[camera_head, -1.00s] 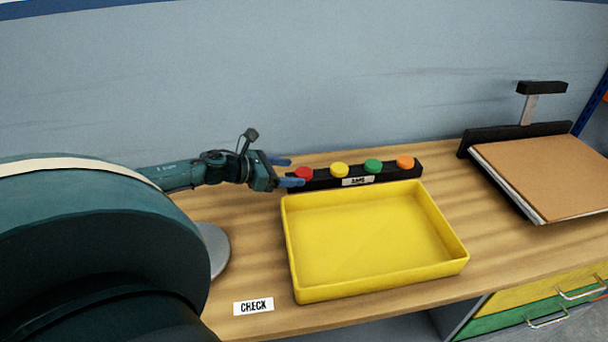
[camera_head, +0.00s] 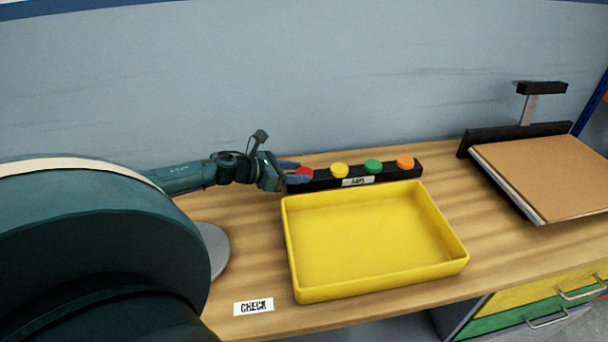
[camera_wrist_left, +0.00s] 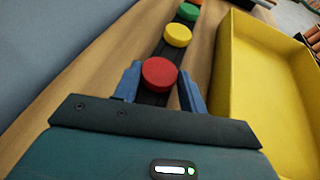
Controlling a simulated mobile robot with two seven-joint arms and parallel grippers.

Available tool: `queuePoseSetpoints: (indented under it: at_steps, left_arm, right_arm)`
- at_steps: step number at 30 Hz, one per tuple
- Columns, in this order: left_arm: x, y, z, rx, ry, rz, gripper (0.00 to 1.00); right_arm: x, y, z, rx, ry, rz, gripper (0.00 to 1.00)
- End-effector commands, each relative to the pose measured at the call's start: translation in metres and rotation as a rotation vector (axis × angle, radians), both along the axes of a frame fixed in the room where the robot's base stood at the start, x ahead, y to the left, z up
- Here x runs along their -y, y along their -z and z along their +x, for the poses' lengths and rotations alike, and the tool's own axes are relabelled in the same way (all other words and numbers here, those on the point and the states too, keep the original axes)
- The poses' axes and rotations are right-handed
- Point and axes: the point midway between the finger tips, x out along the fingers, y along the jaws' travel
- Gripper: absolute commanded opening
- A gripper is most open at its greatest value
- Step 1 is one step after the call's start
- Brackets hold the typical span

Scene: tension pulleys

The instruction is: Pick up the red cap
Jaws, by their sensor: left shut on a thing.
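The red cap (camera_head: 304,173) sits at the left end of a black rack (camera_head: 322,182) labelled CAPS. My left gripper (camera_head: 296,172) reaches in from the left, with its blue fingers on either side of the cap. In the left wrist view the round red cap (camera_wrist_left: 159,74) lies between the two fingertips of my left gripper (camera_wrist_left: 162,82). The gripper is shut on the cap, which is still at rack level. My right gripper is not in view.
The rack also holds a yellow cap (camera_head: 340,170), a green cap (camera_head: 373,166) and an orange cap (camera_head: 405,162). An empty yellow tray (camera_head: 290,240) stands just in front. A CHECK label (camera_head: 253,306) lies at the table's front edge. A board stand (camera_head: 550,165) is at the right.

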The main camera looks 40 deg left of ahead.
Motion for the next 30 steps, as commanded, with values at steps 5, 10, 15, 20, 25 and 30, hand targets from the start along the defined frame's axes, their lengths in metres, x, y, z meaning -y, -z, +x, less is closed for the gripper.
queuePoseSetpoints:
  at_steps: [5,10,15,20,25,30]
  left_arm:
    - [0.0,0.0,0.0,0.0,0.0,0.0,0.2]
    - [0.0,-0.001,0.0,0.0,0.0,0.0,0.2]
    - [-0.001,-0.017,0.0,0.002,0.002,0.004,0.2]
    - [-0.001,-0.049,0.0,0.0,0.003,0.006,0.2]
    - [0.0,-0.08,0.0,0.0,0.002,0.005,0.2]
    - [0.0,-0.097,0.0,0.0,0.002,0.002,0.2]
  right_arm:
    - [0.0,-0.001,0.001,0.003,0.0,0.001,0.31]
    - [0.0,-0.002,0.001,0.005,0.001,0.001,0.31]
    - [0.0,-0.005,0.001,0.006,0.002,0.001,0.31]
    - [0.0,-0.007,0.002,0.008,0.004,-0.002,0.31]
    - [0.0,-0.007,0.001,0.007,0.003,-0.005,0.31]
    - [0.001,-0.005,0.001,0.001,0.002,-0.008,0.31]
